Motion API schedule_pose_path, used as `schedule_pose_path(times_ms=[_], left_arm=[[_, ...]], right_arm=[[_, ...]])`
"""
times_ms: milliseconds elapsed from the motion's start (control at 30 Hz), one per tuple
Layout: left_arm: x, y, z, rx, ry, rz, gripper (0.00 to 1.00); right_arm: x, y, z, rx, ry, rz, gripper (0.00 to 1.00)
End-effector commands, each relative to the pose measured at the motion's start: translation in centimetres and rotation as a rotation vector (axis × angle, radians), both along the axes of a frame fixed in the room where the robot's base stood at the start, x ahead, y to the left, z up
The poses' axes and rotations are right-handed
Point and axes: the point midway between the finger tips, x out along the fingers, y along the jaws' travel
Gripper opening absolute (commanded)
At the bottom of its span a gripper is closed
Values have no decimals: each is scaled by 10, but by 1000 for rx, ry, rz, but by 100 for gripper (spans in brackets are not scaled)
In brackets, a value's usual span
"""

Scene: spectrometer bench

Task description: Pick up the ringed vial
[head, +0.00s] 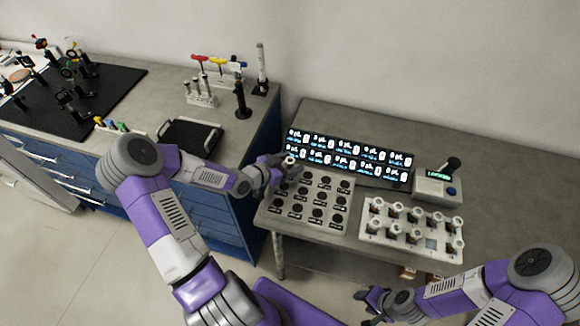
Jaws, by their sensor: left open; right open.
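Several white-capped vials (388,225) stand upright in a white rack (372,242) at the right of the grey bench; I cannot make out a ring on any of them. My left gripper (283,165) is open at the back left corner of a grey plate (306,206) with rows of black round spots. A small white-topped thing (290,160) shows at its fingertips, perhaps a vial; whether they touch it I cannot tell. My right gripper (368,300) is open, low in front of the bench, apart from the rack.
A row of lit displays (350,158) stands behind the plate. A small device with a green screen (437,185) is at the right. A black tray (188,136) lies on the left counter. The right bench top (520,205) is clear.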

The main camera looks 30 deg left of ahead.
Motion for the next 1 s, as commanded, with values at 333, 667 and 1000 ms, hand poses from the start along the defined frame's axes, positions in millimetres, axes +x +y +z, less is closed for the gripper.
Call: schedule_pose_path(times_ms=[333,667,1000], left_arm=[[0,0,0,1,0,1,37],[0,0,0,1,0,1,7],[0,1,38,9,-4,-1,7]], right_arm=[[0,0,0,0,0,0,48],[0,0,0,0,0,0,48],[0,0,9,0,0,0,48]])
